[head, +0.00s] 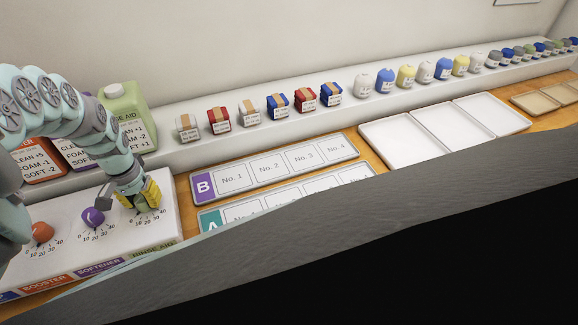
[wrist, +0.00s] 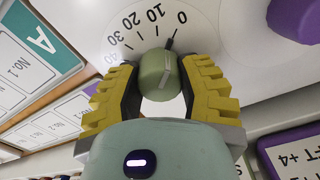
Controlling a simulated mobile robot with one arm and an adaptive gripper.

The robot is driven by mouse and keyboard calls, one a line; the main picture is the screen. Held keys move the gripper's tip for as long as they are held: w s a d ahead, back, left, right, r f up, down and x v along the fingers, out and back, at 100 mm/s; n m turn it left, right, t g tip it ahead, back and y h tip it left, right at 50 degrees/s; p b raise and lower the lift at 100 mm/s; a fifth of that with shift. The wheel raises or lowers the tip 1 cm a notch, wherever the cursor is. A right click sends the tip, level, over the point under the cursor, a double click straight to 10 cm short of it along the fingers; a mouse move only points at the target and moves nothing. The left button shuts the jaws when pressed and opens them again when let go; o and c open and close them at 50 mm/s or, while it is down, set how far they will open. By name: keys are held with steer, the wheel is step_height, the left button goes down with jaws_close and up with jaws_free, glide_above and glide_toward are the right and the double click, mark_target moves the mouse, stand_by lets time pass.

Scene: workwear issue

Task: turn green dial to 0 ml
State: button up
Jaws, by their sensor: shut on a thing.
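The green dial (wrist: 158,76) is between the yellow pads of my gripper (wrist: 160,88) in the wrist view, with a pad against each side. A short dark mark at its edge points toward the printed 0, with 10 just beside it; whether this is the pointer or a scale tick is hard to tell. In the head view my gripper (head: 147,197) reaches down onto the green dial, at the right end of the white dial panel (head: 155,236). The dial is mostly hidden there by the yellow fingers.
A purple dial (head: 93,216) and an orange dial (head: 42,232) stand left of the gripper. Labelled bottles, including a green one (head: 122,105), stand behind. Trays B (head: 203,188) and A (head: 211,220) lie to the right. A dark grey surface covers the lower right.

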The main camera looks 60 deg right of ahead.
mark_target(140, 198)
steer(key=shift+m, duration=0.3)
stand_by(0.4)
steer(key=o, duration=1.2)
steer(key=shift+o, duration=0.2)
steer(key=shift+r, duration=0.1)
step_height(140, 198, up, 5)
steer(key=shift+w+a+r, duration=0.1)
steer(key=shift+w+r, duration=0.05)
steer(key=shift+r, duration=0.95)
steer(key=shift+s, duration=0.2)
